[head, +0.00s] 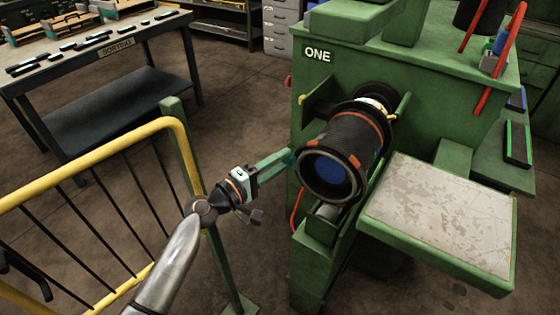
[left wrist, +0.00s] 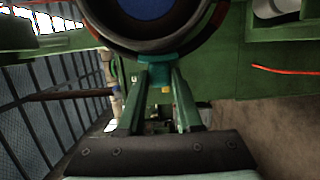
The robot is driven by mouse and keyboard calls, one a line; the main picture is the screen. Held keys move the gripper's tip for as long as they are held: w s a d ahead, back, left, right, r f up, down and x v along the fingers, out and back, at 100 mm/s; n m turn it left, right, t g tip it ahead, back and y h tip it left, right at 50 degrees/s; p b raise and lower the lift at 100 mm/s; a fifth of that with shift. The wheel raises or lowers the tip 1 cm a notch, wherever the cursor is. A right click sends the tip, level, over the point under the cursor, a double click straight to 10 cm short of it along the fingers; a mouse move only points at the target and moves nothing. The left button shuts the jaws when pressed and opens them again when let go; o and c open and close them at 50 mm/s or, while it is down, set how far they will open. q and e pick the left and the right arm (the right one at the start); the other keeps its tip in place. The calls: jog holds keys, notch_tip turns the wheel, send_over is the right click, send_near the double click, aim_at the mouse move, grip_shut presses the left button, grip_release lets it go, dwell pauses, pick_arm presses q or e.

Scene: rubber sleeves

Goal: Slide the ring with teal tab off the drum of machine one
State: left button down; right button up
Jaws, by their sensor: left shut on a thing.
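Machine one (head: 450,85) is green and bears the label ONE. Its dark drum (head: 352,132) points toward me, with a blue inside at the open end. A thick black ring (head: 335,196) with a reddish band sits around the drum's near end; it also shows at the top of the left wrist view (left wrist: 95,25). Its teal tab (left wrist: 161,74) hangs at the ring's lower edge, between my fingertips. My left gripper (head: 289,158) reaches in from the left and is shut on this tab; its fingers also show in the left wrist view (left wrist: 161,85). My right gripper is not in view.
A yellow railing (head: 90,160) with a green post stands left of the machine, close to my left arm. A worn grey-topped shelf (head: 440,215) juts out right of the drum. A dark table (head: 100,55) with small parts stands at the back left.

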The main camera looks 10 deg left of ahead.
pick_arm(q)
jog(key=shift+s, duration=0.1)
dwell(0.3)
jog(key=shift+s+a+r, duration=0.15)
jog(key=shift+s+a, duration=0.05)
jog(key=shift+s, duration=0.4)
jog(key=s+a+r+n+y, duration=0.1)
jog(key=s+a+r, duration=0.15)
jog(key=s, duration=0.45)
jog(key=s+a+r, duration=0.1)
jog(key=s+a, duration=0.2)
jog(key=s, duration=0.4)
jog(key=shift+m+h, duration=0.5)
jog(key=shift+w+d+f+p, duration=0.1)
jog(key=shift+w+d+f, duration=0.6)
jog(key=shift+w, duration=1.45)
jog(key=shift+w+d+f+p, duration=0.15)
jog(key=shift+w+d+f, duration=0.2)
jog(key=shift+w+d, duration=1.25)
jog(key=shift+w+d+f+p, duration=0.15)
jog(key=shift+w+f, duration=0.35)
jog(key=shift+w, duration=2.25)
jog(key=s+a, duration=0.2)
jog(key=s, duration=0.5)
jog(key=shift+s+a+b, duration=0.35)
jog(key=shift+b, duration=0.1)
jog(key=shift+s, duration=0.15)
